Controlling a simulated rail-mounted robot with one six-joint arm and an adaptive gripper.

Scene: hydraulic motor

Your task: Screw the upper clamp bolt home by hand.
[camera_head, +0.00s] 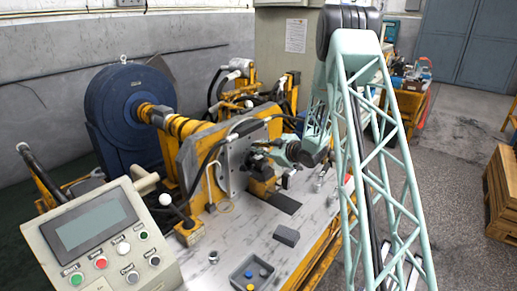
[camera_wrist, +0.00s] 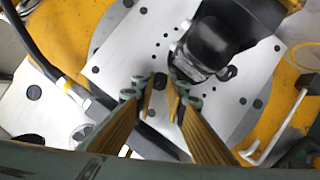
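In the wrist view, my gripper (camera_wrist: 161,88) points at a pale plate (camera_wrist: 125,50) with several small dark holes. Its two yellow-padded fingers have a gap between them. A small dark piece (camera_wrist: 160,81), which may be the clamp bolt head, lies between the fingertips; I cannot tell whether they touch it. A black motor-like body (camera_wrist: 210,45) stands on the plate just right of the fingertips. In the head view, my gripper (camera_head: 262,150) is at the upright mounting plate (camera_head: 231,165); its fingertips and the bolt are too small to make out.
A large blue round housing (camera_head: 125,115) stands behind the grey bench (camera_head: 235,235). A control panel (camera_head: 95,240) is at the front left. A grey block (camera_head: 286,236) and a small tray (camera_head: 252,273) lie on the bench. Black hoses run near the plate.

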